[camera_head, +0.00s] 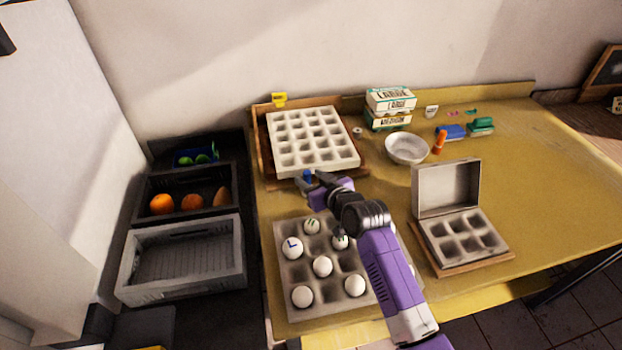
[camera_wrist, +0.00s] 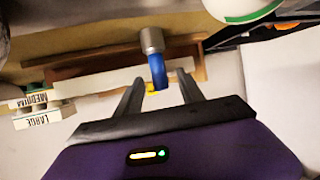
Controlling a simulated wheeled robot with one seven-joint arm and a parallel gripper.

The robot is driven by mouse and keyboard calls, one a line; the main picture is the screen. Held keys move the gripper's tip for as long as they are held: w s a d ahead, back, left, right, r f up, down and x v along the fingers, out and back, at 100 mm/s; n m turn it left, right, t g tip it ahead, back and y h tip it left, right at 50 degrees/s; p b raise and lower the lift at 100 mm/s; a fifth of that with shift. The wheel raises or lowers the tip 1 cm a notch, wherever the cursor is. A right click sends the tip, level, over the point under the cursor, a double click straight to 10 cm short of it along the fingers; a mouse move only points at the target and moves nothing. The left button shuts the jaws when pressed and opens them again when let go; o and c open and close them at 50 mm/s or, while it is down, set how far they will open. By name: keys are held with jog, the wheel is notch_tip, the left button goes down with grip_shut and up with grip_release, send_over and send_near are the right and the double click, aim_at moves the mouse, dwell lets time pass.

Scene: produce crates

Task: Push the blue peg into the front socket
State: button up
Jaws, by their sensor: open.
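The blue peg (camera_head: 307,175) stands at the front edge of the wooden tray, beside my gripper's fingertips in the head view. In the wrist view the blue peg (camera_wrist: 158,70) shows between the fingers, with a grey cylinder (camera_wrist: 152,40) at one end of it. I cannot tell whether that cylinder is the front socket or how deep the peg sits. My gripper (camera_head: 311,183) is open, and in the wrist view its two fingers (camera_wrist: 160,80) are apart on either side of the peg. No grip on the peg shows.
A white compartment tray (camera_head: 285,174) lies in the wooden tray (camera_head: 262,160). An egg tray (camera_head: 284,258) with several marked eggs lies under my arm. An open grey box (camera_head: 447,188) stands right, a white bowl (camera_head: 407,150) behind. Crates (camera_head: 183,258) stand left of the table.

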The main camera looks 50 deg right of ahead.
jog(key=v, duration=0.7)
jog(key=shift+s+r, duration=0.2)
jog(key=shift+s, duration=0.1)
